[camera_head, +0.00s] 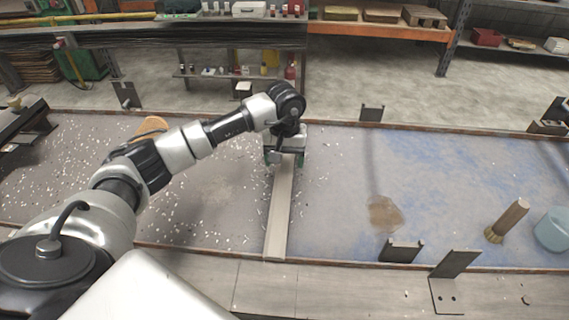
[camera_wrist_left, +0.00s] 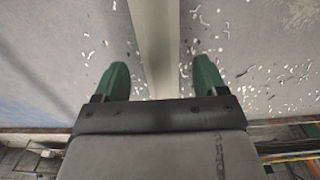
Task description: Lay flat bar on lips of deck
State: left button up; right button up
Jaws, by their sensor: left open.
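The flat bar (camera_head: 278,218) is a long, pale grey strip running front to back across the deck (camera_head: 340,190). Its near end reaches the deck's front lip (camera_head: 350,264). Its far end is hidden under my left gripper near the back lip (camera_head: 430,128); I cannot tell whether it rests on that lip. My left gripper (camera_head: 284,160) is open, its green fingers on either side of the bar. In the left wrist view the bar (camera_wrist_left: 156,45) runs between the fingertips (camera_wrist_left: 160,72), with gaps on both sides. My right gripper is not in view.
White chips litter the deck's left half. To the right are a brown stain (camera_head: 384,214), a wooden-handled brush (camera_head: 508,220) and a pale blue container (camera_head: 553,230). Dark upright brackets (camera_head: 402,250) stand along the edges. Shelves (camera_head: 375,25) stand behind.

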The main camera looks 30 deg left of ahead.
aim_at(285, 167)
pick_arm(q)
notch_tip(285, 167, up, 10)
jog(key=b, duration=0.2)
